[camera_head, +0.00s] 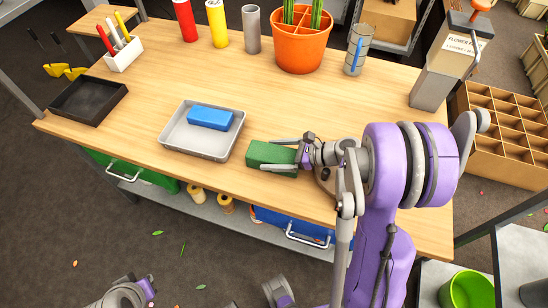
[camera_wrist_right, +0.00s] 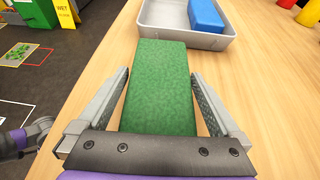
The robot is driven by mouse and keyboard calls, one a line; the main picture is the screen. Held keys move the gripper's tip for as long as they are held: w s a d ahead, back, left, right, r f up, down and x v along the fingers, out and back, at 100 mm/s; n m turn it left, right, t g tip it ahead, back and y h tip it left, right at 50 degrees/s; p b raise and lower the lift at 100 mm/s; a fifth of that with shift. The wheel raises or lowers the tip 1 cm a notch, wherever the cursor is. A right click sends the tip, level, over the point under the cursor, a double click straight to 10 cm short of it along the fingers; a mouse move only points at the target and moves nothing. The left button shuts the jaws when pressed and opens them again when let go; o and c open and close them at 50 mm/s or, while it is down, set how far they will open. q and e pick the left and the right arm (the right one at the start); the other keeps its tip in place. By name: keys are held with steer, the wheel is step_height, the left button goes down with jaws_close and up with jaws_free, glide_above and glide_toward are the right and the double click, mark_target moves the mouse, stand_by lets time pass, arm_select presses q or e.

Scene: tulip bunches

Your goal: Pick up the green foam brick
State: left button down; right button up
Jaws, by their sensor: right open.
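The green foam brick (camera_head: 271,158) lies on the wooden table near its front edge, to the right of the grey tray. In the right wrist view the brick (camera_wrist_right: 158,88) lies lengthwise between the two fingers of my right gripper (camera_wrist_right: 163,98). The fingers stand on either side of it with a visible gap on each side. In the head view my right gripper (camera_head: 276,155) reaches in from the right around the brick. My left arm shows only in part at the bottom edge, and its fingers cannot be made out.
A grey tray (camera_head: 236,145) holding a blue brick (camera_head: 210,118) stands just left of the green brick. A black tray (camera_head: 75,115) sits at the far left. An orange pot (camera_head: 302,45), cans and a grey dispenser line the back. The table's middle is clear.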

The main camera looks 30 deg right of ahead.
steer(key=c, duration=1.1)
steer(key=shift+o, duration=0.2)
steer(key=shift+r, duration=0.1)
